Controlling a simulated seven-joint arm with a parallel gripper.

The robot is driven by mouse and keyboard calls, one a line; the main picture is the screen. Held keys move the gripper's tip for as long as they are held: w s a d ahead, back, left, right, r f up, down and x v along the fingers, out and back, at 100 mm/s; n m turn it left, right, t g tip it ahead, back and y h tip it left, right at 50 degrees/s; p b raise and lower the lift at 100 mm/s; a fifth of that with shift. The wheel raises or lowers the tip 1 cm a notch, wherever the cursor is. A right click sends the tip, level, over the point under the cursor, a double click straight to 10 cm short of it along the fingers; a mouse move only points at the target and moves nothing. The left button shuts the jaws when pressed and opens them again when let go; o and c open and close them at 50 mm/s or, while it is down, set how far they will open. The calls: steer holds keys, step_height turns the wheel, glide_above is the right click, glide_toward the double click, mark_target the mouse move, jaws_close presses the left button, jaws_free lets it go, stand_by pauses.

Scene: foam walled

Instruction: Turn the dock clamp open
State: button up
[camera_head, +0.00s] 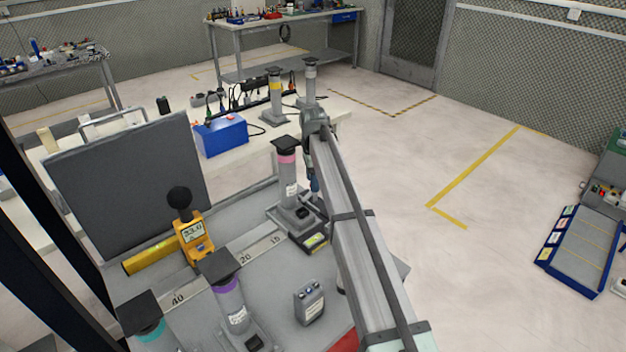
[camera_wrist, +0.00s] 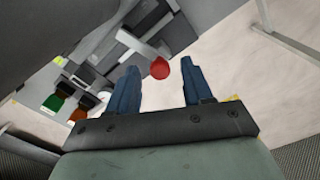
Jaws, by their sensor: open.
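My gripper (camera_head: 314,187) is just right of the pink-banded grey post (camera_head: 289,190) in the head view, mostly hidden by my arm. In the wrist view, my gripper (camera_wrist: 160,65) has its two blue fingers spread, with nothing held between them. A round red knob (camera_wrist: 160,69) shows between the fingertips, beside a grey block-like fixture (camera_wrist: 130,38). It looks like the clamp's handle, but I cannot tell for sure, nor whether the fingers touch it. The clamp is not clearly visible in the head view.
Purple-banded (camera_head: 230,300) and teal-banded (camera_head: 150,325) posts stand on the near bench. A yellow meter (camera_head: 192,240), a small grey box (camera_head: 309,301) and a dark upright panel (camera_head: 125,185) are also there. A blue box (camera_head: 221,136) sits behind.

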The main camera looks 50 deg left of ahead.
steer(key=shift+f, duration=0.2)
jaws_close()
stand_by(0.4)
